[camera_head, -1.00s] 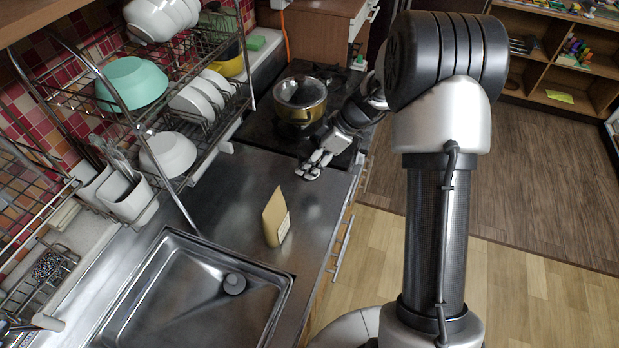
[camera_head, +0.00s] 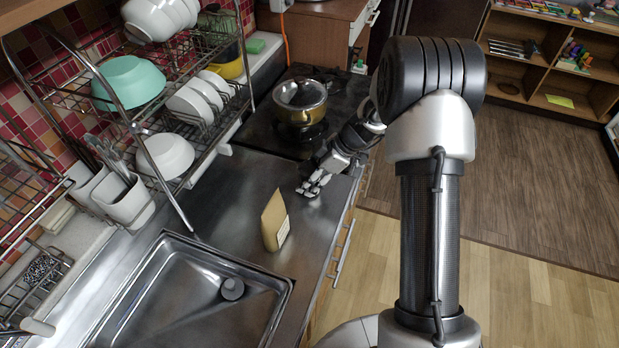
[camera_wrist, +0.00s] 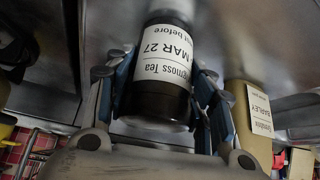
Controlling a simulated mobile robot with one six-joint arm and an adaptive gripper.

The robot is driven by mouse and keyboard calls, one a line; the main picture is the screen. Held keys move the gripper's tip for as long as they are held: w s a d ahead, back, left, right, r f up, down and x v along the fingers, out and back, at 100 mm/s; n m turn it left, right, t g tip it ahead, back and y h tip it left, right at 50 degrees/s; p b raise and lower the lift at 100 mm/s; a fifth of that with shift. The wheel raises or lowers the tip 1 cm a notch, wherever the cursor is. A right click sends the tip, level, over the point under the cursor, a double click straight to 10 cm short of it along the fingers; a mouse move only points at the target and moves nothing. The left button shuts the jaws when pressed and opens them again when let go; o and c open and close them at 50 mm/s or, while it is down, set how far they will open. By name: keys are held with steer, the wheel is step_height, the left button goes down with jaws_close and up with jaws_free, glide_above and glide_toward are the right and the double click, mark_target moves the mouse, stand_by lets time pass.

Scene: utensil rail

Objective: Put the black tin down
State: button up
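The black tin (camera_wrist: 158,102) shows in the wrist view with a white label printed upside down, reading "MAR 27". My gripper (camera_wrist: 168,85) has one finger along each side of it and appears shut on it. In the head view my gripper (camera_head: 311,187) is low over the steel counter (camera_head: 225,205), near the hob's front corner. I cannot pick out the tin there. Whether its base touches the counter is not clear.
A tan barley packet (camera_head: 275,220) stands near my gripper and shows at right in the wrist view (camera_wrist: 252,125). The sink (camera_head: 185,290) lies in front, the dish rack (camera_head: 160,110) at left. A gold pot (camera_head: 300,103) sits on the hob.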

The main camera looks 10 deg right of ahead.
steer(key=o, duration=0.5)
steer(key=shift+c, duration=0.2)
steer(key=shift+r, duration=0.1)
